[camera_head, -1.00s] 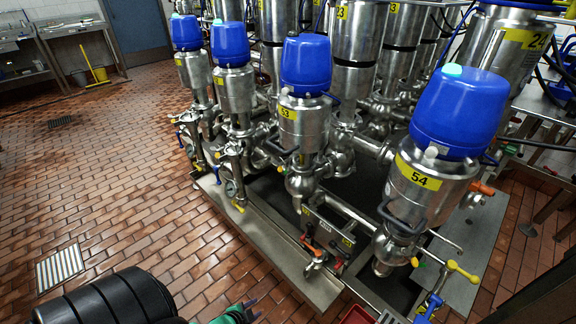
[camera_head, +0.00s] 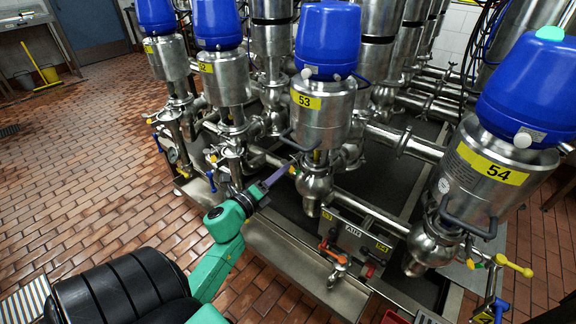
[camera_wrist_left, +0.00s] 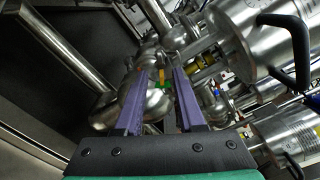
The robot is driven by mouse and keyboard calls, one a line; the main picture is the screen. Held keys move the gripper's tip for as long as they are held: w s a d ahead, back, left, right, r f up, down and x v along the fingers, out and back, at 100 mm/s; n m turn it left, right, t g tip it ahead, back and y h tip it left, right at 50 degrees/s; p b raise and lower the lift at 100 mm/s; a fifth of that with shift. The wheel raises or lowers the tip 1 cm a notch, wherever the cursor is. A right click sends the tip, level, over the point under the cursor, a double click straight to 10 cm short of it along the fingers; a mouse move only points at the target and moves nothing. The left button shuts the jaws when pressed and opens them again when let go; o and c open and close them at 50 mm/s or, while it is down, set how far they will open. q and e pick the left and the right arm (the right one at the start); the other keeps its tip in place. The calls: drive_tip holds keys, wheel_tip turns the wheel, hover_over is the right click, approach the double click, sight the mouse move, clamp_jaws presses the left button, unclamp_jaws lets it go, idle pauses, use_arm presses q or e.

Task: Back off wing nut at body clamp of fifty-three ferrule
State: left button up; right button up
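The ferrule labelled 53 (camera_head: 322,118) is a steel cylinder with a blue cap (camera_head: 327,40) in the middle of the head view. Below it is a rounded steel body (camera_head: 315,186); the clamp joint between them is partly hidden by a black handle. A small yellow piece (camera_head: 292,170), perhaps the wing nut, shows beside this joint. My left gripper (camera_head: 280,172) reaches toward it from the left. In the left wrist view the purple fingers (camera_wrist_left: 158,78) are apart, and a small yellow-orange piece (camera_wrist_left: 162,76) shows between their tips, with depth and contact unclear. My right gripper is not in view.
Ferrule 54 (camera_head: 486,165) stands close on the right, and ferrule 52 (camera_head: 226,80) on the left. A panel with yellow labels and an orange-handled valve (camera_head: 333,253) sits below ferrule 53. Pipes run behind. Tiled floor (camera_head: 80,170) is clear on the left.

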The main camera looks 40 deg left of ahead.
sight(292, 163)
use_arm(q)
drive_tip(key=w, duration=0.3)
drive_tip(key=shift+w+r, duration=0.1)
drive_tip(key=shift+w, duration=0.45)
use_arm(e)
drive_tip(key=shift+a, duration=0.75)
use_arm(q)
drive_tip(key=shift+c, duration=0.3)
clamp_jaws()
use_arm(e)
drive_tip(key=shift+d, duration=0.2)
